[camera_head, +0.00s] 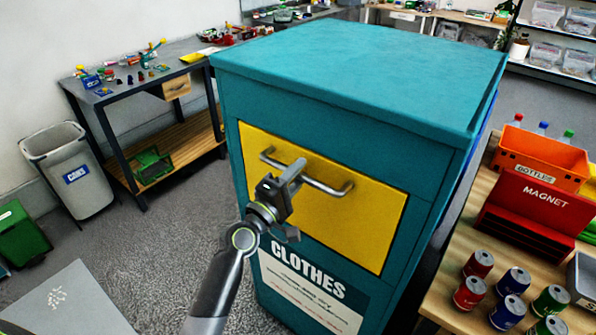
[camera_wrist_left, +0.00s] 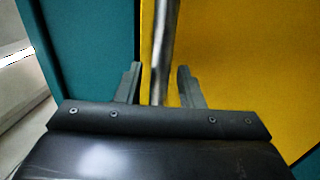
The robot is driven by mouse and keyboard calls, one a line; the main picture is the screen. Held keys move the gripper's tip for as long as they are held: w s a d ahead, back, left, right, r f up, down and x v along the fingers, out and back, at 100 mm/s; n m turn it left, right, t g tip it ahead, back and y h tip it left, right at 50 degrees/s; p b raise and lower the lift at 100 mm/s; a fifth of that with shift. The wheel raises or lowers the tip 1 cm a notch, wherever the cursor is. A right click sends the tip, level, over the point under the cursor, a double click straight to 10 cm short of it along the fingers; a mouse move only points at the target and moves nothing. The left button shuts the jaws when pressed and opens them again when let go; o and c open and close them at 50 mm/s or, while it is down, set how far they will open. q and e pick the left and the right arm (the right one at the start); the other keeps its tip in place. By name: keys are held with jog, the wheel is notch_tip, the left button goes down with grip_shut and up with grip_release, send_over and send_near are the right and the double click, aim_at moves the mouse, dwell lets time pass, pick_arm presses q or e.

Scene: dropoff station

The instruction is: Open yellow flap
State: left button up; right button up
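The yellow flap (camera_head: 365,223) is on the front of a teal clothes bin (camera_head: 365,65) and looks closed. A silver bar handle (camera_head: 328,187) runs across the flap. My left gripper (camera_head: 298,168) is at the handle, in front of the flap. In the left wrist view the yellow flap (camera_wrist_left: 240,70) fills the right side. There the left gripper's two fingers (camera_wrist_left: 159,84) are apart, with the silver handle (camera_wrist_left: 162,50) between them. I see a gap on each side of the handle. My right gripper is not in view.
A wooden table (camera_head: 440,292) at the right holds several cans, an orange bottles crate (camera_head: 540,157) and a red magnet box (camera_head: 535,212). A workbench (camera_head: 130,88) and a grey cans bin (camera_head: 75,172) stand at the left.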

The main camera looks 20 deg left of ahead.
pick_arm(q)
jog(key=shift+w, duration=0.1)
jog(key=shift+c, duration=0.3)
grip_shut()
